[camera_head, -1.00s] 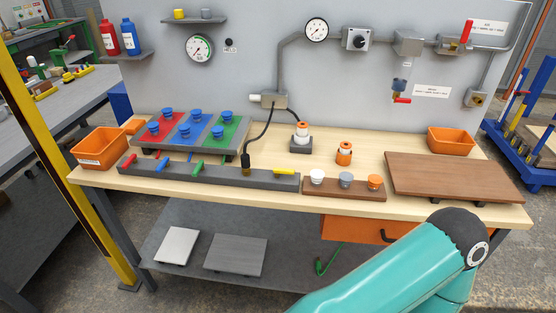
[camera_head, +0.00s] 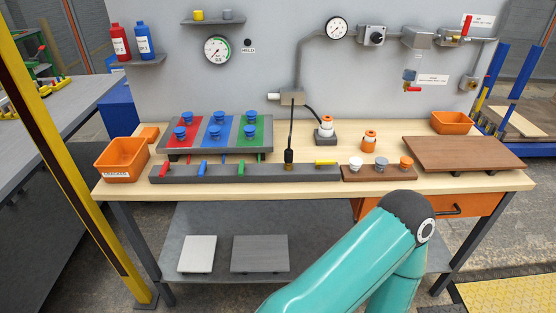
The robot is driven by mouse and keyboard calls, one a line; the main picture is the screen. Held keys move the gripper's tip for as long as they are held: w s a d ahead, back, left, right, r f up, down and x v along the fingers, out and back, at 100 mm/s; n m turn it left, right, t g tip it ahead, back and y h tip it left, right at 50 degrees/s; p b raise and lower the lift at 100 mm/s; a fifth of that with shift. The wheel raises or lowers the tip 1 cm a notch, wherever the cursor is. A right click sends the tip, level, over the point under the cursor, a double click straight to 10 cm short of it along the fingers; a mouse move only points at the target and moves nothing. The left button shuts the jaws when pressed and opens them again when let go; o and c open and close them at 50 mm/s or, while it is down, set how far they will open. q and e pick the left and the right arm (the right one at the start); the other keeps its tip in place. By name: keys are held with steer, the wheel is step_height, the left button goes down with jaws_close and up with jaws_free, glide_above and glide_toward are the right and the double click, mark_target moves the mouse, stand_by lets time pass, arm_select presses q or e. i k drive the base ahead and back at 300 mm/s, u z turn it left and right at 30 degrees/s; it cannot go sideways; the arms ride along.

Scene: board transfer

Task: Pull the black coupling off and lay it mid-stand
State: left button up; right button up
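The black coupling (camera_head: 289,156) sits upright on the long grey bar (camera_head: 260,173), at the end of a black hose. The hose runs up to a grey box (camera_head: 291,97) on the wall panel. A brass-coloured part shows under the coupling. A teal arm of mine rises at the lower right, below the table edge. Neither gripper is in view.
A brown block (camera_head: 378,176) with white, grey and orange caps stands right of the bar. Behind it are an orange-white fitting on a grey base (camera_head: 325,140) and an orange fitting (camera_head: 369,142). A brown board (camera_head: 465,153) lies at right. Orange bins (camera_head: 122,160) (camera_head: 452,124) flank the table.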

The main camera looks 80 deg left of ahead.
mark_target(330, 156)
steer(key=z, duration=1.9)
steer(key=i, duration=0.1)
steer(key=u, duration=3.4)
steer(key=i, duration=0.2)
steer(key=u, duration=0.55)
steer(key=i, duration=0.65)
steer(key=z, duration=0.15)
steer(key=k, duration=0.9)
steer(key=u, duration=0.2)
steer(key=i, duration=0.9)
steer(key=z, duration=0.1)
